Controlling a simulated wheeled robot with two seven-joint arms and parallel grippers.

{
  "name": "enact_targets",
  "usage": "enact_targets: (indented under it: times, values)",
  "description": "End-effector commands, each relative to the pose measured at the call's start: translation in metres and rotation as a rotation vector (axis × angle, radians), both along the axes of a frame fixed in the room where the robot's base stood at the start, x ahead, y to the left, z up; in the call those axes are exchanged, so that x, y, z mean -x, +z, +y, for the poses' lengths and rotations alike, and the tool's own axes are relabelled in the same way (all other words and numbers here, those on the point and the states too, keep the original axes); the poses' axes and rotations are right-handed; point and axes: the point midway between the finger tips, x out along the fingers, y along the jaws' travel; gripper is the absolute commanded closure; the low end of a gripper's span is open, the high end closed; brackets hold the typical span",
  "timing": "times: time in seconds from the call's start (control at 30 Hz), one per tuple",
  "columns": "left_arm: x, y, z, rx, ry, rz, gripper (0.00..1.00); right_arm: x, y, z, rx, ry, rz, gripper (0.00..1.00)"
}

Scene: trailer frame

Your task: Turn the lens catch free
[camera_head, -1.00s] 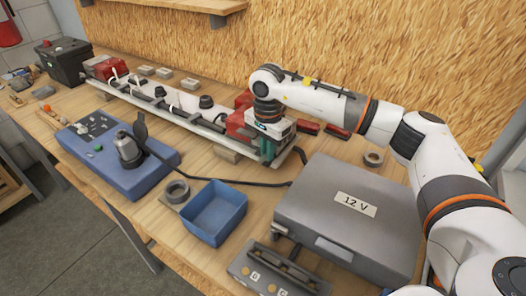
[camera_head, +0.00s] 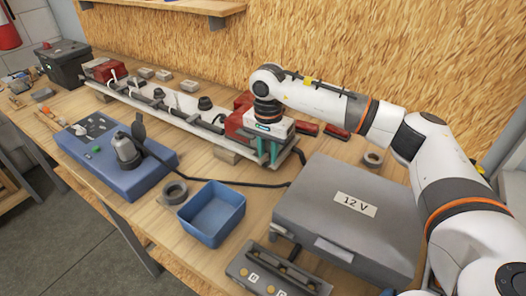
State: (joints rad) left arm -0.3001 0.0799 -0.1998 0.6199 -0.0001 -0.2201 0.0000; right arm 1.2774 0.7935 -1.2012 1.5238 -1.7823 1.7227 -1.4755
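The long white trailer light board (camera_head: 180,102) lies along the back of the bench, with a red lamp (camera_head: 103,70) at its far left end. Another red lamp (camera_head: 236,124) is at its near right end. My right gripper (camera_head: 268,160) points down at that right end, just beside the red lamp. Its teal fingers show with a narrow gap. The lens catch is hidden or too small to make out, and I cannot tell whether the fingers touch it. My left gripper is not in view.
A grey 12 V case (camera_head: 345,225) stands close in front of my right arm. A blue tray (camera_head: 212,213), a blue control box (camera_head: 115,155), a tape roll (camera_head: 175,192) and a black cable lie in front of the board. A black battery box (camera_head: 65,63) stands far left.

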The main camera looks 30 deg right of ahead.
Motion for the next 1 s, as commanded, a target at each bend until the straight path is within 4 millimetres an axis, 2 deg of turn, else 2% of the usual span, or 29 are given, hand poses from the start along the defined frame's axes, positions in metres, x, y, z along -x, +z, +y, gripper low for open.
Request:
enact_targets:
  times: [0.37, 1.0]
  values:
    - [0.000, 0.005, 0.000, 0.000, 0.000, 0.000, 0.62, -0.004, 0.011, 0.003, -0.009, 0.002, -0.019, 0.64]
    - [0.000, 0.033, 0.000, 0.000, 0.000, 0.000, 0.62, -0.003, 0.062, 0.004, -0.010, 0.006, -0.019, 0.64]
